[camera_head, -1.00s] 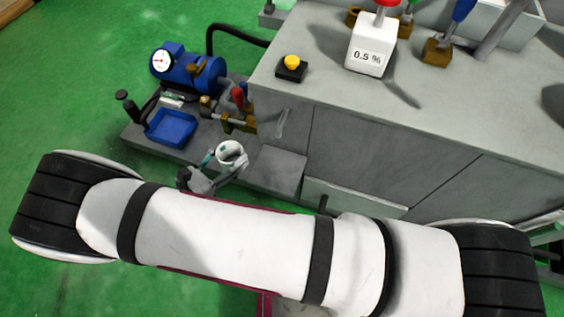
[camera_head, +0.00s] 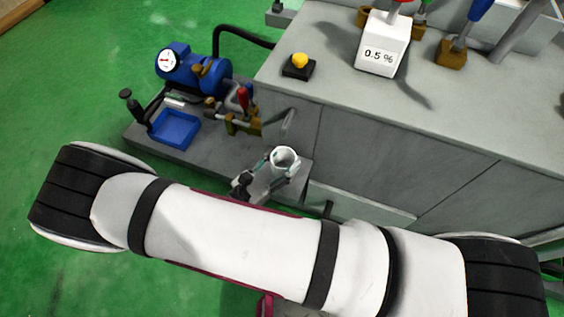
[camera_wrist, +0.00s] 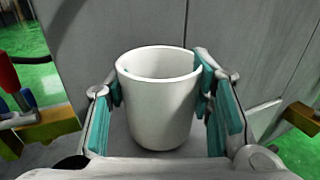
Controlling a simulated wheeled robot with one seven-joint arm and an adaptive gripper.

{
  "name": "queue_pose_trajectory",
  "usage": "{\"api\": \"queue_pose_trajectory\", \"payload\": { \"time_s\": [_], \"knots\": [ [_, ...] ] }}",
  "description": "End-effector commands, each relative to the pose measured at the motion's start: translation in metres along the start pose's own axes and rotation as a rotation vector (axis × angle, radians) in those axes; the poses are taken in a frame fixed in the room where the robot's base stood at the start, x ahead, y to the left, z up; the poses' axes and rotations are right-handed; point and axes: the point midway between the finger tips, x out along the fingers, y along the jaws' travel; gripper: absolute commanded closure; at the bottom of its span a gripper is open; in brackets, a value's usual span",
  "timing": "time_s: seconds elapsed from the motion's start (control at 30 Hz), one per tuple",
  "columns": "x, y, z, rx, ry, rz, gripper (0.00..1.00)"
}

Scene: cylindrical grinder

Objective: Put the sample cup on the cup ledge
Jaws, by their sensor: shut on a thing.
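The sample cup (camera_head: 285,160) is a white, open-topped cup, upright between my fingers. It fills the middle of the wrist view (camera_wrist: 160,105) and looks empty. My gripper (camera_head: 267,174) is shut on the cup, with teal pads on both sides of it (camera_wrist: 165,95). The cup ledge (camera_head: 297,182) looks to be the flat grey plate at the foot of the machine's front. The cup and gripper cover much of it in the head view. I cannot tell whether the cup touches the ledge or hangs above it.
The grey machine cabinet (camera_head: 400,150) rises close behind the cup. To the left on the low base are a blue pump (camera_head: 190,72), a blue tray (camera_head: 173,128) and brass valves with a red handle (camera_head: 243,100). A yellow button (camera_head: 299,62) sits on the cabinet top.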

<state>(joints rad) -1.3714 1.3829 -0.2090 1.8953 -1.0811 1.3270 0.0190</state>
Motion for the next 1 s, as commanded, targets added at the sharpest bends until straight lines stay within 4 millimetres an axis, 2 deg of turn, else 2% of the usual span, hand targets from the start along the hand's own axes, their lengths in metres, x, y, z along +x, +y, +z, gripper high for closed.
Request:
{"api": "queue_pose_trajectory", "payload": {
  "time_s": [0.33, 0.37, 0.43, 0.47, 0.87, 1.0],
  "knots": [
    [0.000, 0.001, -0.003, 0.001, 0.000, 0.000, 0.84],
    [0.000, 0.001, -0.004, 0.001, 0.000, 0.000, 0.50],
    [-0.001, 0.001, -0.003, 0.001, 0.000, 0.000, 0.34],
    [-0.001, 0.001, -0.003, 0.001, 0.000, 0.000, 0.33],
    [-0.001, 0.001, 0.002, 0.001, 0.000, 0.000, 0.33],
    [-0.022, 0.001, 0.001, 0.003, 0.002, 0.004, 0.33]
  ]
}}
